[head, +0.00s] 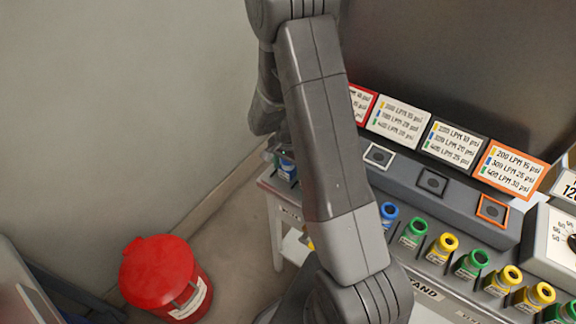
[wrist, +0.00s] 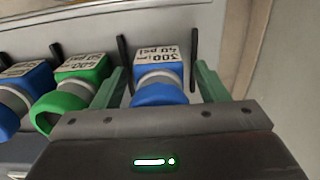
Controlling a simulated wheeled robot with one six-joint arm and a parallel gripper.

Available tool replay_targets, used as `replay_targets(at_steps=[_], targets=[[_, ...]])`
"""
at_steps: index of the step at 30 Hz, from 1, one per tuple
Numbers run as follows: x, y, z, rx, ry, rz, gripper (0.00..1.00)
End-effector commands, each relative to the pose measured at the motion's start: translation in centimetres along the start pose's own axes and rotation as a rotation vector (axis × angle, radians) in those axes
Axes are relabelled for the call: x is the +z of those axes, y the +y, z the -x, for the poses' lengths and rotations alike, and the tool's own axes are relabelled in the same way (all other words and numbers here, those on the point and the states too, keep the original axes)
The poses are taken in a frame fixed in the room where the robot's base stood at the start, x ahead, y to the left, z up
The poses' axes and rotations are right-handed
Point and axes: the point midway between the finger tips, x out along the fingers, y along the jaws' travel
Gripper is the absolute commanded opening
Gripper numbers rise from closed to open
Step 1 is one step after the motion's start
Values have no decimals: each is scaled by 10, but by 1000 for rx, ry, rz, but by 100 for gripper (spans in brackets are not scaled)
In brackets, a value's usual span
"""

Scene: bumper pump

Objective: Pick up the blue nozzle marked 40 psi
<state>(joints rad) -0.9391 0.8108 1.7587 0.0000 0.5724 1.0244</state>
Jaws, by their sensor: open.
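The blue nozzle marked 40 psi (wrist: 160,93) stands at the right end of a row in the wrist view. Its white top label reads 300 and 40 psi. My gripper (wrist: 162,82) is open, with one green finger on each side of this nozzle. I see gaps between the fingers and the nozzle, and cannot tell whether they touch lower down. In the head view my arm hides most of the gripper area. A blue nozzle (head: 287,168) shows partly beside the arm at the left end of the stand; its marking is unreadable there.
In the wrist view a green nozzle (wrist: 75,92) and another blue nozzle (wrist: 22,85) stand close on the left, with black dividers between. The head view shows more nozzles along the stand, sign cards (head: 452,145) behind, and a red bin (head: 165,275) on the floor.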

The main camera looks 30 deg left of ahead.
Motion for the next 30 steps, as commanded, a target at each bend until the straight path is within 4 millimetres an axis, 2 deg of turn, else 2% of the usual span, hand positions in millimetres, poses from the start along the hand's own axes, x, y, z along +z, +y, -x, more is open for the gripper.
replay_targets(at_steps=[6, 12, 14, 15, 23, 26, 30], targets=[[0, 0, 0, 0, 0, 0, 65], [0, 0, 0, 0, 0, 0, 26], [0, 0, 0, 0, 0, 0, 14], [0, 0, 0, -1, 1, 0, 12], [0, -1, 3, -2, 1, 0, 12], [-1, -1, 11, -4, 3, 0, 12], [-1, -1, 32, -6, 4, 0, 12]])
